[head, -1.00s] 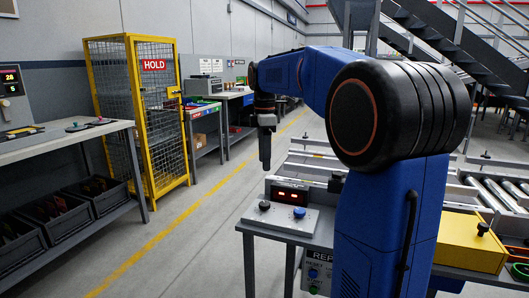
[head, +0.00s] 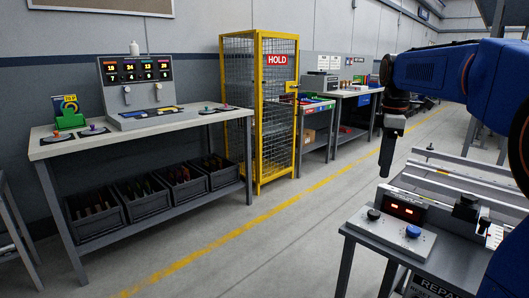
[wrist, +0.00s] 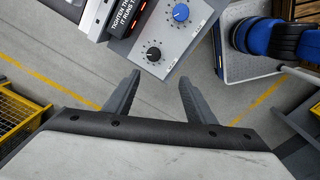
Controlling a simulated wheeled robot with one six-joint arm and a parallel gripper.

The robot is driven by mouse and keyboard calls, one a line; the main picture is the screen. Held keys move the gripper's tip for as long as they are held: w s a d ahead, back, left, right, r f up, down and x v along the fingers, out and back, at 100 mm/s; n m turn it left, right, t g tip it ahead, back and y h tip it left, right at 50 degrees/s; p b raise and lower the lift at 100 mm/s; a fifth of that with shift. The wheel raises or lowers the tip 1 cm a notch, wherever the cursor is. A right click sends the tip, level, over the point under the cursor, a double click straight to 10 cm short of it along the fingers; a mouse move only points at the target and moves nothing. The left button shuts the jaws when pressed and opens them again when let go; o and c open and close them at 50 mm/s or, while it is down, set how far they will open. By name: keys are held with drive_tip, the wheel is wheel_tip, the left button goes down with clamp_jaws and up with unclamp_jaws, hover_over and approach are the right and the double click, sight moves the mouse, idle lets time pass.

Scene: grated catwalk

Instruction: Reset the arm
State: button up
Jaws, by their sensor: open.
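My gripper (head: 386,160) hangs pointing down from my blue arm at the right of the head view, just beyond a control box (head: 398,236) with a black knob, a blue knob and a red-lit display. The wrist view shows the two gripper fingers (wrist: 152,98) spread apart with only floor between them. The control box also shows at the top of the wrist view (wrist: 168,38), apart from the fingers. Nothing is held.
A workbench (head: 165,124) with a display console (head: 137,88) and dark bins (head: 94,208) below stands at left. A yellow mesh cage (head: 259,110) with a HOLD sign is behind it. Rails (head: 450,172) lie at right. Floor between is clear.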

drive_tip(key=s+a+f+m+t, duration=0.1)
drive_tip(key=s+a+f+m, duration=0.2)
drive_tip(key=s+f, duration=0.3)
drive_tip(key=s+a+f+m+t, duration=0.2)
drive_tip(key=s+f+m, duration=0.3)
drive_tip(key=s, duration=0.8)
drive_tip(key=s+a+f+m+t, duration=0.1)
drive_tip(key=s+a+f+m, duration=0.4)
drive_tip(key=s+f, duration=0.3)
drive_tip(key=shift+s+f, duration=0.25)
drive_tip(key=shift+s, duration=0.8)
